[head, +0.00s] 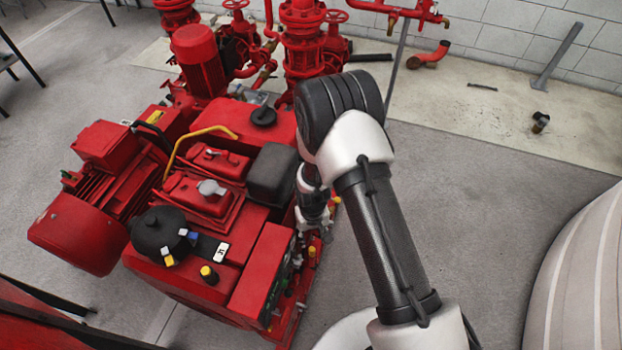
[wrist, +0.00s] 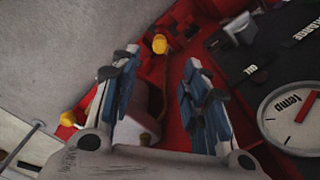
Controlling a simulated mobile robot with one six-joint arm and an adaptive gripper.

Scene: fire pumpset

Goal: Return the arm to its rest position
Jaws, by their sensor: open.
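My arm reaches from the bottom right of the head view over to the right side of the red pumpset (head: 255,265). My gripper (wrist: 160,85) shows in the wrist view with its two blue-padded fingers apart and nothing between them. The fingers point toward red pumpset parts with a yellow cap (wrist: 160,44). A black panel (wrist: 262,60) with a round white gauge marked "temp" (wrist: 290,118) lies right of the fingers. In the head view, the gripper's fingertips are hidden or too small to make out beside the pumpset's panel side.
Red pipes and valves (head: 303,40) stand behind the pumpset. A loose red elbow (head: 430,55), a grey post (head: 557,58) and small debris (head: 540,122) are by the wall. A large pale rounded object (head: 585,275) is at right. Grey floor (head: 470,200) lies clear between.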

